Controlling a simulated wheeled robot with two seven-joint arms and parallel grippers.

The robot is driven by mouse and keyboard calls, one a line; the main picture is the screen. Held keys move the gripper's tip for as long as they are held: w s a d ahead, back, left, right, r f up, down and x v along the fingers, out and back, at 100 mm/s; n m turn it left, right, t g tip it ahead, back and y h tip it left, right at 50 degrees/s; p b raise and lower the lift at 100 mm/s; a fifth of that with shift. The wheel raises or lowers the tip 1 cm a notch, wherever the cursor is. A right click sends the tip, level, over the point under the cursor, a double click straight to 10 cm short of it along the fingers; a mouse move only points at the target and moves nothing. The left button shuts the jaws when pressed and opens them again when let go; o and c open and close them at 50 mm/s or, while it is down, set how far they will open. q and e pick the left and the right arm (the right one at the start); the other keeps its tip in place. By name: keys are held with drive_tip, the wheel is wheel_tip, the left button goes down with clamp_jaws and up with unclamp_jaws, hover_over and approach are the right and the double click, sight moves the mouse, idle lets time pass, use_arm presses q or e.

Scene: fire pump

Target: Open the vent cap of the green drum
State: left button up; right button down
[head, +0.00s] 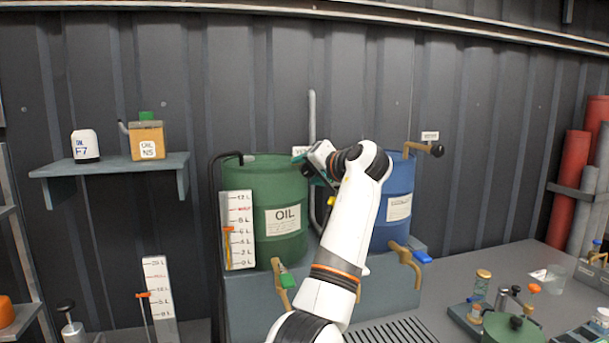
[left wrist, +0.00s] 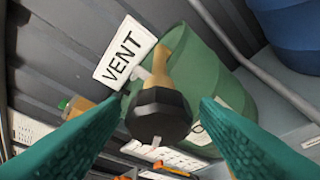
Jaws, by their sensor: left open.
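The green drum (head: 262,180), labelled OIL, stands left of the blue drum. My left gripper (head: 312,168) is at the upper right of the green drum, and hides its vent cap in the head view. In the left wrist view the vent cap (left wrist: 158,117) is a black faceted knob on a brass pipe (left wrist: 176,55), with a white VENT tag (left wrist: 124,53) beside it. The open teal fingers of my left gripper (left wrist: 165,108) lie on either side of the knob, with gaps visible. The green drum (left wrist: 217,78) shows behind. My right gripper is not in view.
The blue drum (head: 395,200) has its own brass vent pipe with a black knob (head: 437,150). A level gauge (head: 239,230) stands before the green drum. A grey pipe (head: 312,115) rises behind. Brass taps, one with a blue handle (head: 422,257), project in front.

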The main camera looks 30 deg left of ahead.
use_arm(q)
drive_tip(key=b+v, duration=0.2)
drive_tip(key=v, duration=0.7)
drive_tip(key=shift+d, duration=0.4)
drive_tip(key=shift+s, duration=0.1)
